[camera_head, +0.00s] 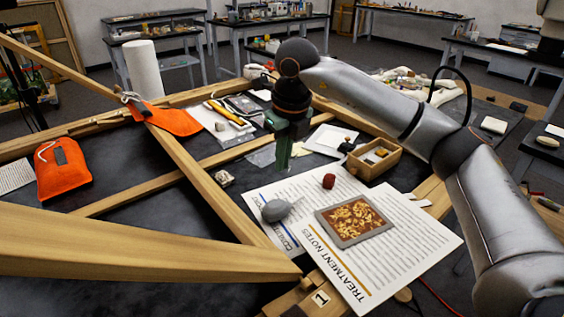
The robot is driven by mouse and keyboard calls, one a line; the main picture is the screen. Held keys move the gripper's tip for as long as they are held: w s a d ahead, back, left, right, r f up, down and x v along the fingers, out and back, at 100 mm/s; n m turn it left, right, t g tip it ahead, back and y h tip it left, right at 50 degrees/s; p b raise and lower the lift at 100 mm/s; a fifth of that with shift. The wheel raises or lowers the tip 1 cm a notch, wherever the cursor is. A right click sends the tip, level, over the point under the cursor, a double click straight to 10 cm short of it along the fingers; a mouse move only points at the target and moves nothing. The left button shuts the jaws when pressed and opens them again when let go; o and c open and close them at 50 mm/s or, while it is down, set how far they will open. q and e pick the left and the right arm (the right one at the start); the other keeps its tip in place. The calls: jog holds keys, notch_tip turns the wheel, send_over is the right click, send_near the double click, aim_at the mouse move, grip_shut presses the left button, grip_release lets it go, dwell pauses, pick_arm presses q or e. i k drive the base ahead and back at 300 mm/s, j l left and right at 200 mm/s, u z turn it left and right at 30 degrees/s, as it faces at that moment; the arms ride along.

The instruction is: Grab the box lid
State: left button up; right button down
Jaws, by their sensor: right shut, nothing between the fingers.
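My right arm comes in from the right and bends down over the table. My right gripper (283,155) points down with its narrow green fingers together and nothing between them, above the area left of the papers. A small open wooden box (373,172) with a few small pieces inside stands to the right of the gripper, apart from it. I cannot make out a separate box lid with certainty. My left gripper is not in view.
A gilt fragment panel (354,220) lies on the treatment notes sheet (349,281), near a dark red lump (329,181) and a grey lump (276,210). Long wooden bars (205,185) cross the dark table. An orange pouch (63,173) lies at left; a white roll (143,69) stands behind.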

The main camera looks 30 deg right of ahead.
aim_at(326, 140)
jog(key=k+l, duration=0.2)
jog(key=l, duration=0.15)
jog(key=k+l, duration=0.15)
jog(key=l, duration=0.25)
jog(key=k+l, duration=0.2)
jog(key=l, duration=0.15)
jog(key=k+l, duration=0.15)
jog(key=l, duration=0.2)
jog(key=k+l, duration=0.2)
jog(key=l, duration=0.15)
